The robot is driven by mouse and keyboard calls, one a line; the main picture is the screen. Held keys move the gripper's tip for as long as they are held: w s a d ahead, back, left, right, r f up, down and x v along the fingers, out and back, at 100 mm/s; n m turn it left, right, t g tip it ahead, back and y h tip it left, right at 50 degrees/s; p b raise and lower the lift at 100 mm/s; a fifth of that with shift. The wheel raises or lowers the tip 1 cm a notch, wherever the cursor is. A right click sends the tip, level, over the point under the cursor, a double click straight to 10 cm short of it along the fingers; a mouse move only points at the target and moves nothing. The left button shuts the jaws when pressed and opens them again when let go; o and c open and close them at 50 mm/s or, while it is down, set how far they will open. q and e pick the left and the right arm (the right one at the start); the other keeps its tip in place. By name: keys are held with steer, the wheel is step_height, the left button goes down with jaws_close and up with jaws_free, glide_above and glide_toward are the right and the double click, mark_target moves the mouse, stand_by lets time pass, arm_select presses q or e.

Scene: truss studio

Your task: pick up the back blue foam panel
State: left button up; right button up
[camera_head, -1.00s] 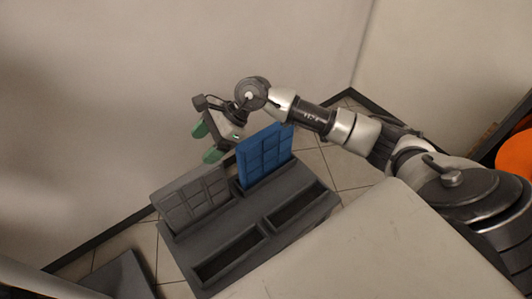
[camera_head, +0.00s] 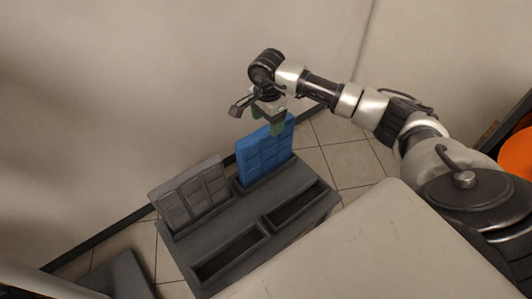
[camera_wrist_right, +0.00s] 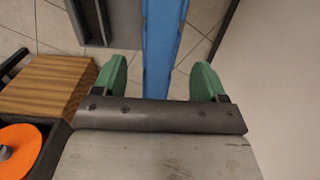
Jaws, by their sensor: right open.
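The blue foam panel (camera_head: 264,155) stands upright in a back slot of the dark grey rack (camera_head: 225,246), in the head view. In the right wrist view its top edge (camera_wrist_right: 161,45) runs between the two green fingers. My right gripper (camera_head: 277,127) is above the panel's top edge and pointing down. In the wrist view the right gripper (camera_wrist_right: 158,82) is open, with one finger on each side of the panel and gaps on both sides. My left gripper is not in view.
A grey panel (camera_head: 192,194) stands in the other back slot, left of the blue one. The two front slots are empty. A pale wall rises close behind the rack. A pale surface (camera_head: 380,255) lies at the front right. An orange disc (camera_wrist_right: 20,150) shows in the wrist view.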

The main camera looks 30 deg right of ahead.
mark_target(266, 129)
steer(key=f, duration=0.3)
steer(key=f+b, duration=0.1)
steer(key=shift+a+f, duration=0.25)
steer(key=shift+f, duration=0.1)
steer(key=shift+r, duration=0.1)
steer(key=c, duration=1.2)
steer(key=shift+r, duration=0.1)
steer(key=shift+c, duration=0.2)
